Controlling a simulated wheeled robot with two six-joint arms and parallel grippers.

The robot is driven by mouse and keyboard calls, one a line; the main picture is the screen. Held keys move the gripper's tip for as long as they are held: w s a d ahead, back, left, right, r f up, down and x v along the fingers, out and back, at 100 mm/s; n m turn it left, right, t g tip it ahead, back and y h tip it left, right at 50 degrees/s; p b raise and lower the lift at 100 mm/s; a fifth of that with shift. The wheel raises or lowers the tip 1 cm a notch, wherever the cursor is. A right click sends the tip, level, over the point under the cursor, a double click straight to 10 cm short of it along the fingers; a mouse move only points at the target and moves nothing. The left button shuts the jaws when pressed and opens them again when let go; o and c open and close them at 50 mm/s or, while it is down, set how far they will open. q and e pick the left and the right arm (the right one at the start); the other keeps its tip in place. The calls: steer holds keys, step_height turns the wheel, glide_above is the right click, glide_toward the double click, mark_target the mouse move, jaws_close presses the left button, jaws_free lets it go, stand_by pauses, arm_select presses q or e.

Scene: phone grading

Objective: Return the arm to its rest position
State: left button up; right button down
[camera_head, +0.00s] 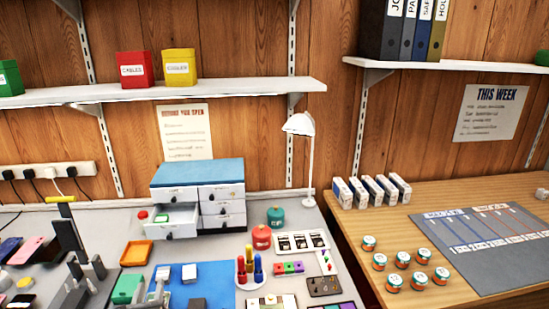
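The blue mat (212,290) and a green block (127,288) lie to the right of the gripper. My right gripper does not show.
A drawer unit (220,219) with one open drawer (170,222) stands at the back, beside a white lamp (300,125). An orange tray (136,253), coloured bottles and phones (25,250) crowd the bench. A wooden table (430,203) at right holds several small jars (394,282).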

arm_select(q)
steer(key=s+a+f+n+g+y, duration=0.15)
steer(key=s+n+g, duration=0.25)
steer(key=s+n, duration=0.5)
steer(key=s+a+f+n+g+y, duration=0.1)
steer(key=s+f+n+g, duration=0.2)
steer(key=s+n, duration=0.55)
steer(key=s+d+f+n+g+h, duration=0.1)
steer(key=s+d+n+g+h, duration=0.2)
steer(key=s+d+n, duration=0.35)
steer(key=s+d+n+g+h, duration=0.3)
steer(key=s+n+g, duration=0.1)
steer(key=s+n, duration=0.5)
step_height(320, 180, down, 24)
steer(key=a+f+m, duration=0.1)
steer(key=a, duration=0.1)
steer(key=s+d+f+g, duration=0.2)
steer(key=s+f, duration=1.3)
steer(key=s, duration=0.1)
steer(key=shift+f, duration=0.25)
